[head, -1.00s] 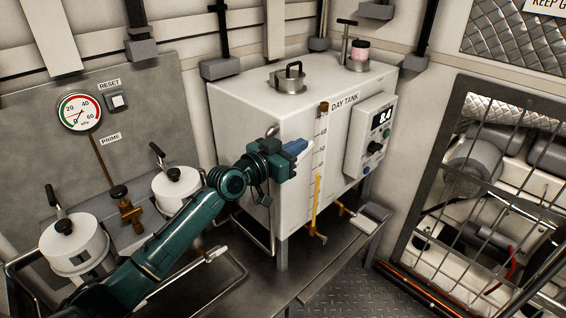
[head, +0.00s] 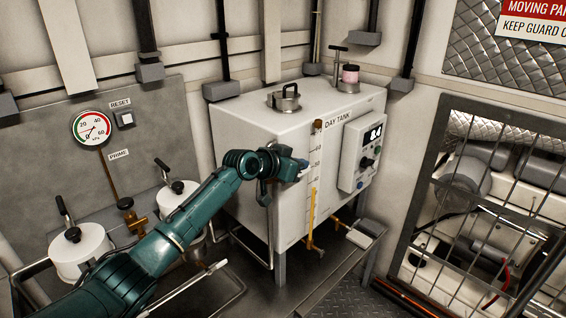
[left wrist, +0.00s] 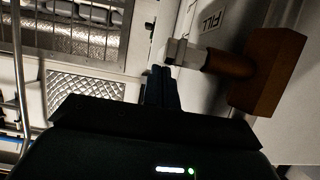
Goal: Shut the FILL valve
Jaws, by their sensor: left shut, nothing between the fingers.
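In the left wrist view a FILL label (left wrist: 211,18) is on the white panel. Beside it a valve with a rust-brown block handle (left wrist: 270,75) stands out on a pale stem. My left gripper (left wrist: 162,85) is shut and empty, its fingertips close to the pale stem end; whether they touch cannot be told. In the head view my left gripper (head: 299,167) is in front of the white day tank (head: 245,145), left of the scale with its yellow column. The FILL valve cannot be made out there, perhaps behind my gripper. My right gripper is not in view.
The control box (head: 358,150) with a lit display is on the tank's right side. A pressure gauge (head: 91,128) and two white-lidded pots, one at the far left (head: 82,250), stand at left. A barred guard (head: 480,220) is at right.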

